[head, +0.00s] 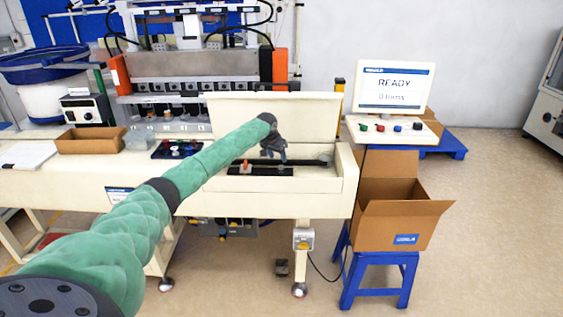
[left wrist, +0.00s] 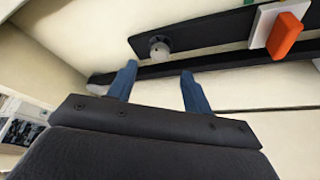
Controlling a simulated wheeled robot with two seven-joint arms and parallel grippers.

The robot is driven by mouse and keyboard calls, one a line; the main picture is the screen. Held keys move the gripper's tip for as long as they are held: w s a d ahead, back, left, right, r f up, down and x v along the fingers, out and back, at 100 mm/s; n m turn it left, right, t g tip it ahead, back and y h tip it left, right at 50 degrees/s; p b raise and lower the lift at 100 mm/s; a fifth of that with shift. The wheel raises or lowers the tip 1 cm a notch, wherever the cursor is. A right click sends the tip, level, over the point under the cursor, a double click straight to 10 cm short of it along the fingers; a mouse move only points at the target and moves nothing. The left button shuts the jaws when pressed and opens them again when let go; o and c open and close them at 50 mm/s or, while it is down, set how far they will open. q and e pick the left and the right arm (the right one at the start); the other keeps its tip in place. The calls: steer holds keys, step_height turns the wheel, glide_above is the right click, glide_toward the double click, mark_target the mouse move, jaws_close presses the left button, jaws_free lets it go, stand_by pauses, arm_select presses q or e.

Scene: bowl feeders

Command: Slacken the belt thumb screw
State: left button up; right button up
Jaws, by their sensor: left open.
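A small round grey knob (left wrist: 160,47), which looks like the thumb screw, sits on a black plate (left wrist: 205,30) in the left wrist view. My left gripper (left wrist: 158,70) is open, its two blue fingers spread and empty. The knob shows just beyond the fingertips, roughly centred between them; I cannot tell the exact gap. In the head view my left gripper (head: 273,157) reaches into the open trough of the cream bench, and the knob cannot be made out there, likely behind the gripper. My right gripper is not in view.
An orange lever (left wrist: 286,33) on a white block stands on the same plate, right of the knob; it also shows in the head view (head: 246,165). An open cream lid (head: 300,112) stands behind the trough. A screen (head: 394,88) reads READY, 0 turns.

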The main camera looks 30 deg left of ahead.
mark_target(281, 166)
arm_select(q)
steer(key=p+x, duration=0.1)
steer(key=x, duration=0.4)
steer(key=shift+w, duration=0.2)
steer(key=shift+s+f, duration=0.1)
steer(key=shift+f, duration=0.2)
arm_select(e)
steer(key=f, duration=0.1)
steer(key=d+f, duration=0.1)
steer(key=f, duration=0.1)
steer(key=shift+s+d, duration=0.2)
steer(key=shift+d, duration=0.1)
arm_select(q)
steer(key=shift+f, duration=0.15)
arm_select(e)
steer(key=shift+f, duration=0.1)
arm_select(q)
steer(key=c, duration=1)
steer(key=shift+o, duration=0.2)
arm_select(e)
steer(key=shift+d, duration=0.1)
